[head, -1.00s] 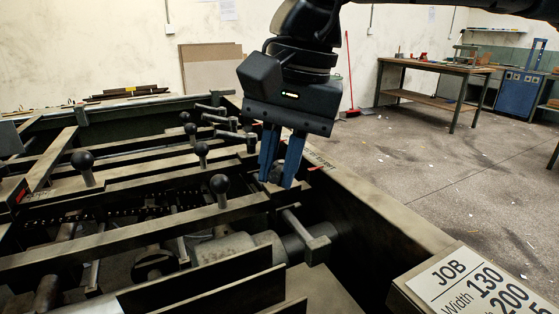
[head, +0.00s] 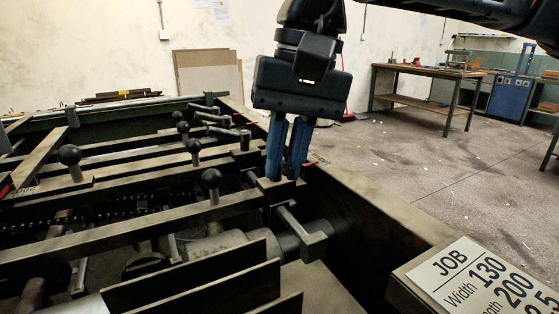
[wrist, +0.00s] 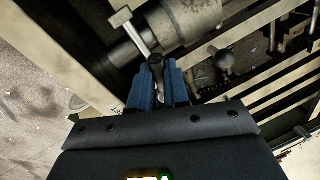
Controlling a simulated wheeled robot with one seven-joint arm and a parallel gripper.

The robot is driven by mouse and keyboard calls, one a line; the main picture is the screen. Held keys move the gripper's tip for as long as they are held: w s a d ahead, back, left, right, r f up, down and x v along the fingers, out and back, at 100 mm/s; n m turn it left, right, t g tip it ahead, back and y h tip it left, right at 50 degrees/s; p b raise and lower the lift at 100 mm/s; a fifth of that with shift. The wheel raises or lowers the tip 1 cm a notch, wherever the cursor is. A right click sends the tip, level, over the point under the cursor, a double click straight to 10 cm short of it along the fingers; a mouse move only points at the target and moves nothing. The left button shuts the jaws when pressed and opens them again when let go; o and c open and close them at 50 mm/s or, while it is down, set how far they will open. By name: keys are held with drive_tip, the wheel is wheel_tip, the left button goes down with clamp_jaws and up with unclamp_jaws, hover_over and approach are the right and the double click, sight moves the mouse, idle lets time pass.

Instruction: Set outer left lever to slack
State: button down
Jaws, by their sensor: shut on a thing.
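The fingers hide most of the knob in the head view. No label shows which lever this is, and no slack mark is readable.
Several black ball-knob levers (head: 211,179) stand left of my gripper among the feeder's long metal bars (head: 130,230). A block-ended bar (head: 314,238) juts out just below the fingers. A JOB sign (head: 470,275) is at the lower right. Open floor lies beyond the frame's right side.

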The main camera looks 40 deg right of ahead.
drive_tip(key=c, duration=1.1)
unclamp_jaws()
drive_tip(key=shift+r, duration=0.1)
wheel_tip(320, 180, up, 8)
drive_tip(key=d+p, duration=0.1)
drive_tip(key=shift+s+d+f, duration=0.15)
drive_tip(key=shift+s+f, duration=0.1)
drive_tip(key=shift+s, duration=0.1)
drive_tip(key=shift+s, duration=0.1)
